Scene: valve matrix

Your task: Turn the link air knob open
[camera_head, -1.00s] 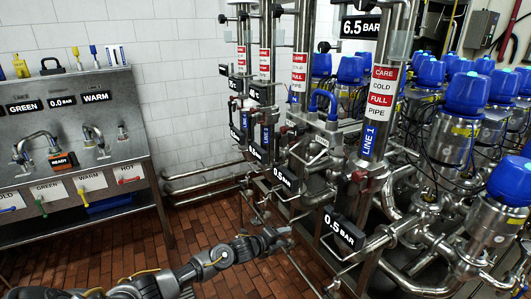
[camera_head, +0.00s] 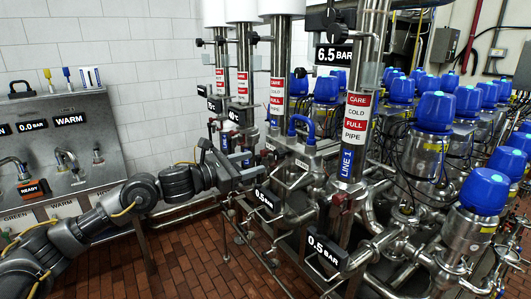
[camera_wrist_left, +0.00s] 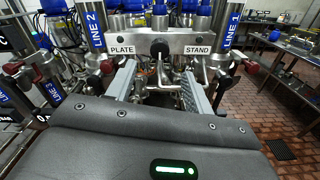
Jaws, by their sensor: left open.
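A round black knob (camera_wrist_left: 159,48) sits in the middle of a steel block (camera_wrist_left: 190,42) between the labels PLATE and STAND in the left wrist view. No label reading "link air" is legible, so I cannot tell for sure that it is the link air knob. My left gripper (camera_wrist_left: 159,88) is open and empty, its two grey fingers spread below and to either side of the black knob, apart from it. In the head view the left gripper (camera_head: 257,177) reaches in from the left beside the pipe stand; the knob cannot be made out there. My right gripper is not in view.
Steel pipes marked LINE 1 (camera_wrist_left: 231,24) and LINE 2 (camera_wrist_left: 95,28) flank the block. Red knobs stand at the left (camera_wrist_left: 107,66) and right (camera_wrist_left: 251,67). Black 0.5 BAR displays (camera_head: 327,252) hang low. A sink panel (camera_head: 95,150) is at the left.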

